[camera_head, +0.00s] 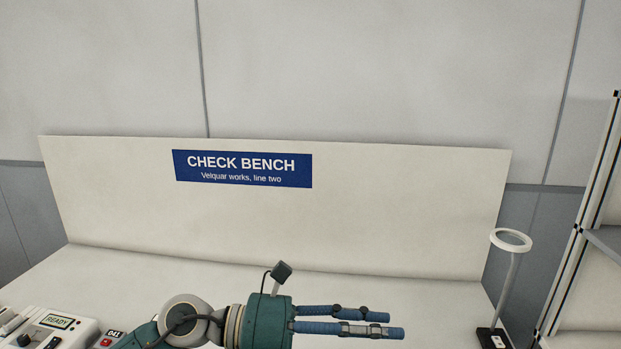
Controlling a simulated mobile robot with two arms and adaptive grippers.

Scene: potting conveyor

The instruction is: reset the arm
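My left gripper (396,324) reaches in from the lower left over the bench and points to the right. Its two blue fingers are straight and roughly parallel, with a narrow gap between them and nothing held. The teal wrist (265,322) has a small dark camera-like box (282,271) standing on it. My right gripper is not in view.
The white check bench (130,285) has a backboard (400,215) with a blue sign (242,168). A ring-topped stand (511,275) and shelf frame (577,230) are at right.

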